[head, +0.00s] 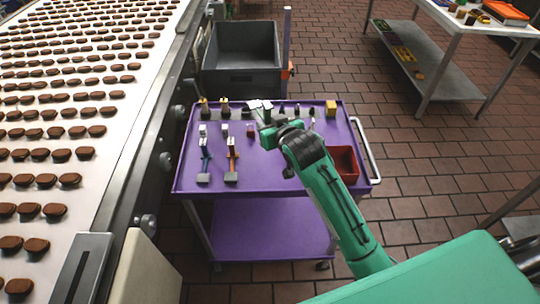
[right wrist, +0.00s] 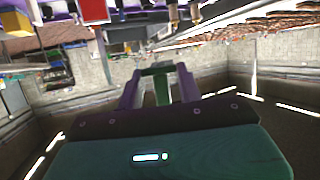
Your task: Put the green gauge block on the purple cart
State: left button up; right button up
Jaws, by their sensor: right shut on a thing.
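The purple cart (head: 180,180) stands in the middle of the head view, with many small things on its top. My right arm reaches in from the lower right, and my right gripper (head: 262,112) is over the far middle part of the cart top. In the right wrist view my right gripper (right wrist: 158,92) is shut on the green gauge block (right wrist: 160,72), which shows between the two fingers. In the head view the block is too small and covered to make out well. I cannot tell whether it touches the cart top. My left gripper is not in view.
A red bin (head: 343,162) sits at the cart's right side. Several small tools and blocks, including a yellow block (head: 331,108), stand on the top. A grey crate (head: 242,60) is behind. A conveyor (head: 120,120) with brown cookies runs along the left.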

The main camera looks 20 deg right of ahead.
notch_tip(320, 180, down, 13)
jog(key=shift+r+p, duration=0.15)
jog(key=shift+p, duration=0.4)
jog(key=shift+f, duration=0.6)
notch_tip(320, 180, down, 4)
jog(key=shift+d+r, duration=0.1)
jog(key=shift+r, duration=0.1)
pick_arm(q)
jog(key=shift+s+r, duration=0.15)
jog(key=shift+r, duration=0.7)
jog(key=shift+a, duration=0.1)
